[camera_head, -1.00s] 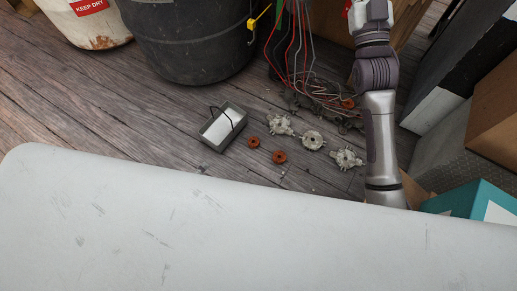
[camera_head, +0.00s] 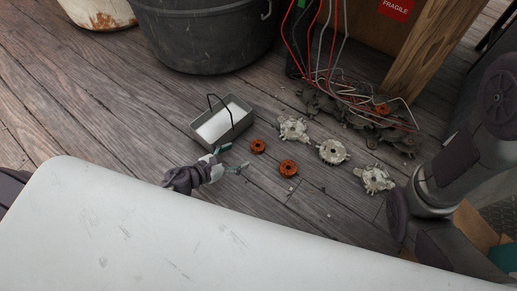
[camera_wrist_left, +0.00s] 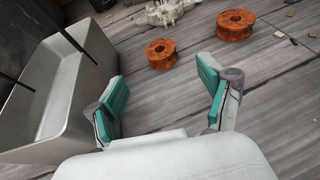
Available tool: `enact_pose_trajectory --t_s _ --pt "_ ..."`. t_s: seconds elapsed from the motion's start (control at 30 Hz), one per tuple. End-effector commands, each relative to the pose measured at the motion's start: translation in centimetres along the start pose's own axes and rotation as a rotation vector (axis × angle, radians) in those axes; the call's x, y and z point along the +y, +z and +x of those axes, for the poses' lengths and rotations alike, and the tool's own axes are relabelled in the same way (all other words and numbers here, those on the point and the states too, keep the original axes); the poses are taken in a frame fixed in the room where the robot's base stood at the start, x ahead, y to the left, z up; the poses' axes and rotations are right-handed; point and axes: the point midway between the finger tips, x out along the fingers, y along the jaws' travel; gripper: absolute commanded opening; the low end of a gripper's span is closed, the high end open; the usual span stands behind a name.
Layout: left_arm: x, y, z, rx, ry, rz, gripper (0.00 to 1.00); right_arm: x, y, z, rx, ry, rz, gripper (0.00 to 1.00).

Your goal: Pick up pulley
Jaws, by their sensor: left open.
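Two small orange-brown grooved rings, which look like pulleys, lie flat on the wooden floor. The nearer pulley (camera_head: 258,146) is right of the grey tray, and the other pulley (camera_head: 288,167) is farther right. In the left wrist view the nearer pulley (camera_wrist_left: 161,54) is ahead between the fingers, and the other pulley (camera_wrist_left: 235,24) is beyond to the right. My left gripper (camera_head: 234,160) is open and empty, just left of the nearer pulley and not touching it. Its teal-padded fingers also show in the left wrist view (camera_wrist_left: 163,90). My right gripper is out of view.
A grey tray (camera_head: 195,132) with a black wire handle stands close beside my left gripper. Several pale metal castings, including one (camera_head: 333,152), lie to the right. Behind are a pile of dark parts with wires and a black bucket (camera_head: 205,35). A wooden post stands back right.

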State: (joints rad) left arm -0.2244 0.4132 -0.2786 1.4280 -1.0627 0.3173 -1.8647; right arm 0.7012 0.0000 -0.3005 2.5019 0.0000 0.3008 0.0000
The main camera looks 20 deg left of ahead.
Motion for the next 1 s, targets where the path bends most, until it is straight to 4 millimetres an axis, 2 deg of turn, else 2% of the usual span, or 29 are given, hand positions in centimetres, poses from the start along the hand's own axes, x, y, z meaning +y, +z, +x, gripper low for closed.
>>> enact_pose_trajectory --t_s 0.03,0.1,0.37,0.57,0.7,1.0 --pt "0.1 -0.2 1.3 -0.002 0.001 0.002 0.8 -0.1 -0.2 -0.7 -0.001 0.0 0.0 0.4" --pt "0.1 -0.2 2.5 -0.002 0.001 -0.001 0.8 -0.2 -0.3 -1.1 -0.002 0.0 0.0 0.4" --pt "0.0 -0.2 4.6 0.0 0.001 -0.003 0.8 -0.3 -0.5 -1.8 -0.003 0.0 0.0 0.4" --pt "0.0 -0.5 7.6 -0.001 0.001 0.0 0.8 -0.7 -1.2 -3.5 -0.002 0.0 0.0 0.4" --pt "0.0 -0.3 9.1 0.0 0.002 -0.003 0.8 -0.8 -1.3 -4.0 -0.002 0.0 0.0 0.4" --pt "0.0 -0.2 9.4 0.001 0.002 -0.004 0.78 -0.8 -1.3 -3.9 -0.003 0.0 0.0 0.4"
